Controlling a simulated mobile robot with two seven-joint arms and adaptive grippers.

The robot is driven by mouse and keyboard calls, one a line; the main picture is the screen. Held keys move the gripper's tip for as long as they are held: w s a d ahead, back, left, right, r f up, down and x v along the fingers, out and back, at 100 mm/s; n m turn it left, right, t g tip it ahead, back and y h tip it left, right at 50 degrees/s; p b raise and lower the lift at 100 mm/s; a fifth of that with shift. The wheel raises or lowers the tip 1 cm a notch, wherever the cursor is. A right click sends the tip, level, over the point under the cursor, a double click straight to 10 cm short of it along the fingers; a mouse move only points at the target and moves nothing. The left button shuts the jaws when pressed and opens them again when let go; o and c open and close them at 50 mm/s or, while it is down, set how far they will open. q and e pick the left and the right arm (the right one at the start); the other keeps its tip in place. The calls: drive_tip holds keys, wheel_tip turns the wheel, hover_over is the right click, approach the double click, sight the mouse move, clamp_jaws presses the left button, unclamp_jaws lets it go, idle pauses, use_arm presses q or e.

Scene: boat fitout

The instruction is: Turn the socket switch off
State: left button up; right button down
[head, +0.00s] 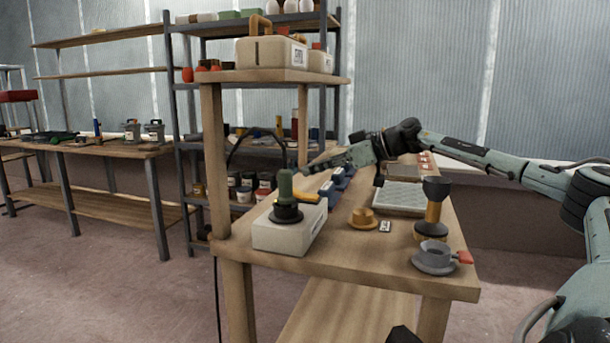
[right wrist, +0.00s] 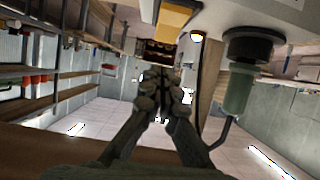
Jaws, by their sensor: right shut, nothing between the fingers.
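A pale socket box (head: 285,236) stands on the near left part of the wooden workbench. A green plug (head: 286,186) with a black collar stands upright on it, with a dark cable rising from it. An orange switch (head: 306,197) sits on the box beside the plug, at its right. My right gripper (head: 304,170) is shut and empty, just behind and above the switch, apart from it as far as I can see. In the right wrist view the shut fingers (right wrist: 160,82) point below the orange switch (right wrist: 174,18), with the green plug (right wrist: 238,92) at their right.
A shelf (head: 280,75) on posts overhangs the bench. Blue items stand behind the box.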

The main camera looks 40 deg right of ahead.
sight(305, 195)
drive_tip(key=shift+w+a+r, duration=0.1)
drive_tip(key=shift+w+a, duration=0.1)
drive_tip(key=shift+w, duration=0.1)
drive_tip(key=f, duration=0.1)
drive_tip(key=w+f, duration=0.1)
drive_tip(key=f, duration=0.2)
drive_tip(key=shift+w+a, duration=0.15)
drive_tip(key=shift+a, duration=0.15)
use_arm(q)
drive_tip(key=s+f, duration=0.2)
drive_tip(key=f, duration=0.1)
drive_tip(key=shift+a+f, duration=0.1)
drive_tip(key=shift+a, duration=0.1)
